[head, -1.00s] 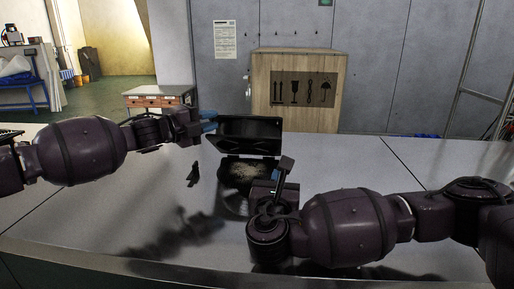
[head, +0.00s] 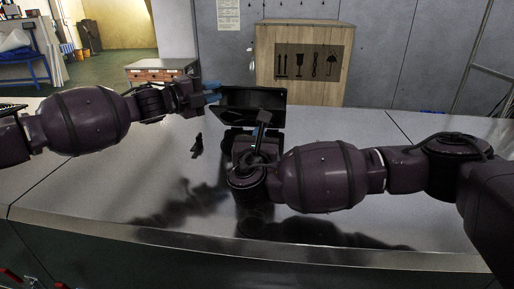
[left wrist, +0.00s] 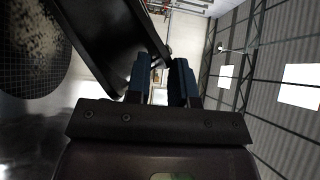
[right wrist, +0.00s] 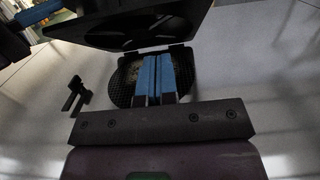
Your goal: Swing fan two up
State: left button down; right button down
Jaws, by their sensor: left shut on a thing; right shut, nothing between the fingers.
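A black hinged fan panel (head: 252,99) stands raised above the table, leaning back; which number it bears I cannot tell. Its underside with round openings shows in the right wrist view (right wrist: 140,27) and its dark side in the left wrist view (left wrist: 102,38). My left gripper (head: 212,92) is at its upper left corner, shut on its edge; the exact contact is partly hidden. Below the panel is a round dark mesh base (right wrist: 122,88) holding pale grainy stuff. My right gripper (right wrist: 160,76) is shut and empty, in front of this base.
A small black bracket-like piece (head: 197,146) stands on the grey table (head: 100,190), left of the base. A wooden crate (head: 352,65) stands behind the table. Free tabletop lies to the left front and at the right. My right arm crosses in front of the base.

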aim_at(252, 108)
pick_arm(q)
jog(key=shift+r, duration=0.3)
pick_arm(e)
jog(key=w+r, duration=0.3)
jog(key=shift+w+d+r, duration=0.1)
jog(key=shift+w+d, duration=0.05)
jog(key=shift+d, duration=0.2)
pick_arm(q)
jog(key=shift+s+f, duration=0.1)
jog(key=shift+f, duration=0.05)
pick_arm(e)
jog(key=shift+w+d+r+g, duration=0.1)
jog(key=shift+w+r+g, duration=0.2)
jog(key=shift+r, duration=0.4)
pick_arm(q)
jog(key=c, duration=1.3)
grip_release()
jog(key=shift+f, duration=0.15)
jog(key=shift+o, duration=0.2)
